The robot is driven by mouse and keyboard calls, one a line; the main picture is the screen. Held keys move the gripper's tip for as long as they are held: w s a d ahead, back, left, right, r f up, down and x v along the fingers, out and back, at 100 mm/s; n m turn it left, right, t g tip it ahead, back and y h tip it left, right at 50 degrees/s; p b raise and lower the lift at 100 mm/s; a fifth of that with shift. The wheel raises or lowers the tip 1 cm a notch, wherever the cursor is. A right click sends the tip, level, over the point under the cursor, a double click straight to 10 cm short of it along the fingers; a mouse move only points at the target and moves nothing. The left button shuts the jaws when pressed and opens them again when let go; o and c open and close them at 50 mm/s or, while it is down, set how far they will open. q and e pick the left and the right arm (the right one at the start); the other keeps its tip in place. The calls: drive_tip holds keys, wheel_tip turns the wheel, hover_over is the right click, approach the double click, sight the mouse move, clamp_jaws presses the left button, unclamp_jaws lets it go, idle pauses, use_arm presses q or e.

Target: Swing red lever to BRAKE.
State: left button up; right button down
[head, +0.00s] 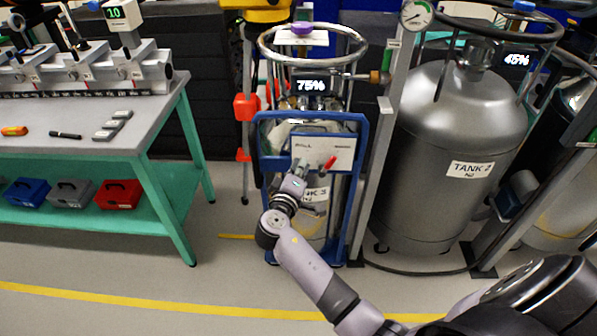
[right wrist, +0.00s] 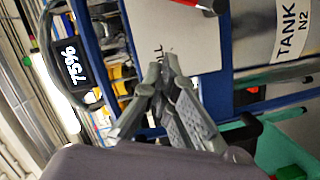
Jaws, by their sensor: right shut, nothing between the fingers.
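The red lever (head: 330,162) shows in the head view on the lower right part of a white plate (head: 342,148), on the blue frame of a cart. Its red grip tilts up to the right. The plate has a label at its left that seems to read ROLL and a small, unreadable one at its right. My right gripper (head: 299,168) is shut and empty in front of the plate's left part, left of the lever and apart from it. In the right wrist view its fingertips (right wrist: 166,68) meet near the ROLL lettering; a bit of red (right wrist: 190,2) shows at the top edge. My left gripper is not in view.
The blue cart frame (head: 361,190) holds a tank with a round metal rail and a 75% display (head: 311,86). A large grey tank (head: 455,145) stands at the right behind a post. A workbench (head: 150,120) stands at the left. The floor between bench and cart is mostly clear.

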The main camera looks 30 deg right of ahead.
sight(327, 165)
drive_tip(key=x, duration=0.4)
drive_tip(key=shift+r, duration=0.2)
drive_tip(key=shift+s+d+f+p, duration=0.3)
drive_tip(key=shift+d, duration=0.2)
drive_tip(key=shift+s+d+f+p, duration=0.25)
drive_tip(key=shift+s+d+f, duration=0.1)
drive_tip(key=shift+d, duration=0.1)
drive_tip(key=shift+s+d+f, duration=0.3)
drive_tip(key=shift+s+d, duration=0.1)
drive_tip(key=shift+d, duration=0.15)
drive_tip(key=shift+s+d+f+m+b, duration=0.4)
drive_tip(key=shift+d+m+b, duration=0.2)
drive_tip(key=shift+b, duration=0.2)
drive_tip(key=shift+d+r, duration=0.1)
drive_tip(key=shift+r, duration=0.15)
